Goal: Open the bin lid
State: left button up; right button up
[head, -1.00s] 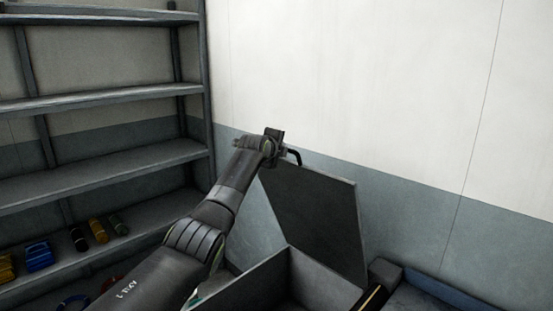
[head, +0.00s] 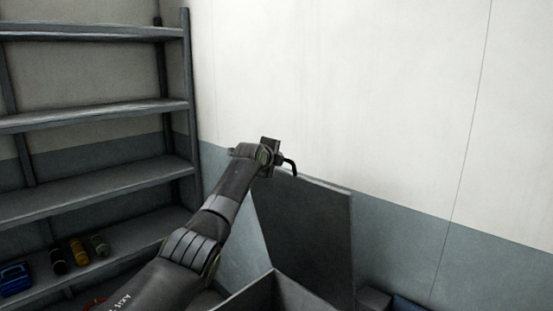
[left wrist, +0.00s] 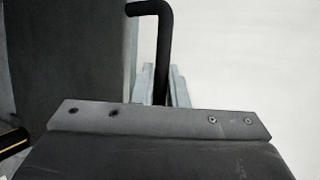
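The bin lid (head: 307,235) is a dark grey panel standing raised, nearly upright, above the bin (head: 285,292), whose open top shows at the bottom of the head view. A black bent handle (head: 291,167) sits at the lid's upper left corner. My left gripper (head: 279,160) is at this handle. In the left wrist view the handle (left wrist: 152,9) passes between the two grey fingers of the left gripper (left wrist: 162,88), which close against it. The lid also shows at the left of that view (left wrist: 70,55). My right gripper is not in view.
A grey metal shelf rack (head: 95,118) stands at the left, with yellow, dark and blue items on its lower shelf. A white and blue-grey wall (head: 400,120) is close behind the lid. A dark box-like object (head: 372,300) sits right of the bin.

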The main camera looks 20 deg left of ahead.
pick_arm(q)
jog(key=o, duration=0.4)
jog(key=shift+o, duration=0.2)
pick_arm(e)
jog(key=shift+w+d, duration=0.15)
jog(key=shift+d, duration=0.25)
pick_arm(q)
jog(key=shift+s, duration=0.15)
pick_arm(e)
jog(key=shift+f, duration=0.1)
